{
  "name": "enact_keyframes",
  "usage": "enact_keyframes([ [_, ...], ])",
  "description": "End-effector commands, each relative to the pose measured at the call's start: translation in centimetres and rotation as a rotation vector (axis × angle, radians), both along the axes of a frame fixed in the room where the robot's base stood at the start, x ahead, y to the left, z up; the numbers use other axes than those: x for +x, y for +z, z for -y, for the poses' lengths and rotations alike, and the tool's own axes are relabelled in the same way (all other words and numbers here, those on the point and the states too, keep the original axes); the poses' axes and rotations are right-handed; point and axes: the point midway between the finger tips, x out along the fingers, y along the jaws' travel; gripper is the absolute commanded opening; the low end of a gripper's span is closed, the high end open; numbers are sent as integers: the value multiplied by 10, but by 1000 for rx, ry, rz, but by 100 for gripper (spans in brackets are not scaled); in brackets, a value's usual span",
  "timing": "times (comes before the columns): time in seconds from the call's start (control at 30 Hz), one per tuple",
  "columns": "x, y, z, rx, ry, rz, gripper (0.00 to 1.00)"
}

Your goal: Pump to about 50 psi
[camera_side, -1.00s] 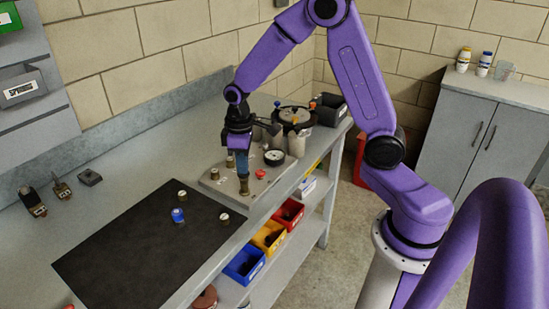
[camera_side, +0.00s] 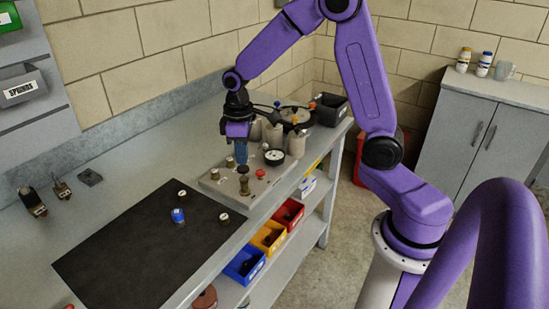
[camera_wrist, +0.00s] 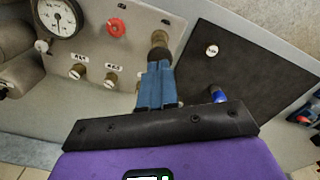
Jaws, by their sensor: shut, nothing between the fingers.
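My gripper (camera_side: 242,162) is shut and empty, its blue fingers pointing down at the bench panel. A brass pump plunger with a dark top (camera_side: 244,182) stands upright directly below the fingertips. In the wrist view the plunger (camera_wrist: 158,42) shows just beyond my fingertips (camera_wrist: 160,66); I cannot tell whether they touch. A round white-faced pressure gauge (camera_side: 274,157) stands on the panel, also in the wrist view (camera_wrist: 57,17); its reading is too small to read. A red button (camera_side: 260,173) sits between gauge and plunger. Two labelled brass knobs (camera_wrist: 78,72) (camera_wrist: 111,79) are on the panel.
A black mat (camera_side: 140,245) lies left of the panel (camera_side: 213,182), with a blue-capped part (camera_side: 178,216) and small brass knobs on it. Coloured bins (camera_side: 268,237) sit on the shelf below.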

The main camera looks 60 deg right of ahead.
Motion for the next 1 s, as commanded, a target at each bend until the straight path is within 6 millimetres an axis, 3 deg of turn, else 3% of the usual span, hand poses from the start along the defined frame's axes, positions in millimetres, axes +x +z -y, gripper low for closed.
enact_keyframes([
  [0.17, 0, 3, 0, 0, 0, 1, 0],
  [0.7, 0, 47, 0, 0, 0, 2, 0],
  [1.0, 0, 50, 0, 0, 0, 0, 0],
])
